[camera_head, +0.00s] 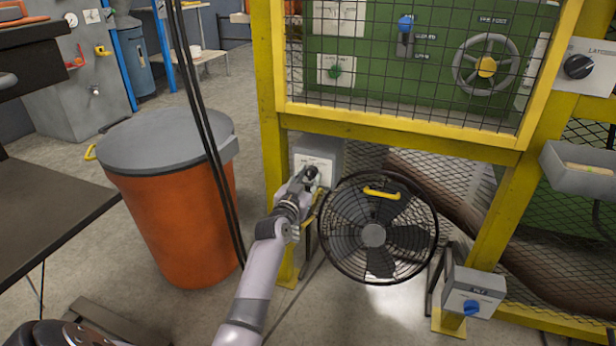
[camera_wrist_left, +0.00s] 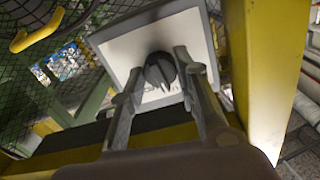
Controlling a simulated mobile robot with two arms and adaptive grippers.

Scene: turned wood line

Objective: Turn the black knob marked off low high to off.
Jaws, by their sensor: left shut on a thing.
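The black knob (camera_head: 311,173) sits on a grey control box (camera_head: 327,150) with a white face plate, low on the yellow frame post. In the left wrist view the knob (camera_wrist_left: 160,72) is round with a raised grip bar, on the white plate (camera_wrist_left: 118,50). My left gripper (camera_head: 306,178) is at the box, and in the wrist view its two fingers (camera_wrist_left: 157,82) stand on either side of the knob, shut on it. The off, low and high marks are too small or hidden to read. My right gripper is not in view.
A black round fan (camera_head: 373,235) with a yellow handle stands just right of the box. An orange bin (camera_head: 175,215) with a grey lid is to the left. A box with a blue knob (camera_head: 470,293) is at lower right. Yellow mesh guarding (camera_head: 400,125) rises above.

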